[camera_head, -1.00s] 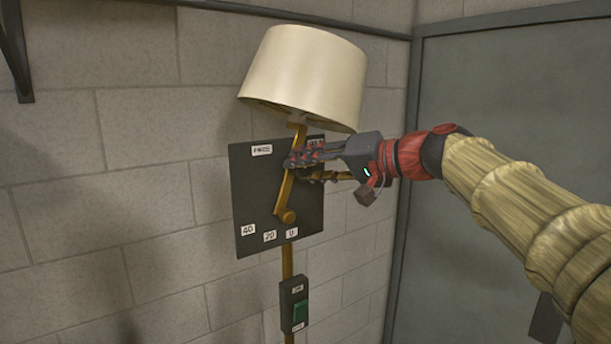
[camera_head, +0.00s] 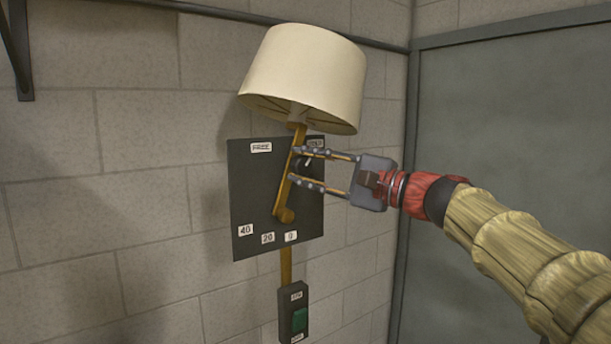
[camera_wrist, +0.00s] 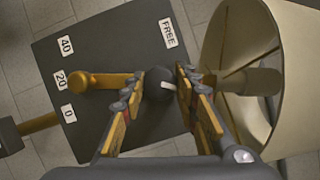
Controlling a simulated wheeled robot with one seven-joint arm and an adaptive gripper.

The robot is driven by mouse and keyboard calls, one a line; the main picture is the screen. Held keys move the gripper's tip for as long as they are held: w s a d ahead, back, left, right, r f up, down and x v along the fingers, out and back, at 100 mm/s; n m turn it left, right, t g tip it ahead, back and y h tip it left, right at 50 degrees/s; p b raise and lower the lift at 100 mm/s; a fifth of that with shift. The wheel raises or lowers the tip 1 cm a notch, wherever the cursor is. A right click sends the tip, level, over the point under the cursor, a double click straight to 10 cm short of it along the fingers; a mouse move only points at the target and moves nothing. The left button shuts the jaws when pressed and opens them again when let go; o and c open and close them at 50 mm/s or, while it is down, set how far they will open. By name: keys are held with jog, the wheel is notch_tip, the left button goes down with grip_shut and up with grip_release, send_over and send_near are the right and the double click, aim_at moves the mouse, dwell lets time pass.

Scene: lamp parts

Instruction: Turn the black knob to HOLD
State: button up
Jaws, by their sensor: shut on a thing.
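The black knob (camera_wrist: 158,84) is on a dark panel (camera_head: 250,195), between my two fingers in the wrist view. Its white mark points roughly right there, towards the lampshade side. In the head view the knob (camera_head: 307,161) is partly hidden behind my fingers and the brass lever. My gripper (camera_wrist: 158,90) is shut on the knob, one finger on each side; it also shows in the head view (camera_head: 294,164). The FREE label (camera_wrist: 168,32) is at the panel's upper left in the head view. A label at the upper right (camera_head: 315,142) is partly hidden and hard to read.
A brass lever (camera_head: 285,197) runs up the panel close to my fingers. Labels 40 (camera_head: 245,230), 20 (camera_head: 268,238) and 0 (camera_head: 291,236) lie below. A cream lampshade (camera_head: 305,75) overhangs the panel. A box with a green switch (camera_head: 299,319) hangs below.

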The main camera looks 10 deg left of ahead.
jog(key=shift+f+m+t+y+b, duration=0.1)
jog(key=shift+m+t+y+b, duration=0.3)
jog(key=shift+m, duration=0.9)
jog(key=shift+f+m+t+y+b, duration=0.1)
jog(key=shift+m+t+b, duration=0.6)
jog(key=shift+m, duration=0.6)
jog(key=o, duration=1.2)
jog(key=shift+r, duration=0.1)
jog(key=shift+c, duration=0.2)
jog(key=v, duration=1.2)
jog(key=shift+w, duration=0.1)
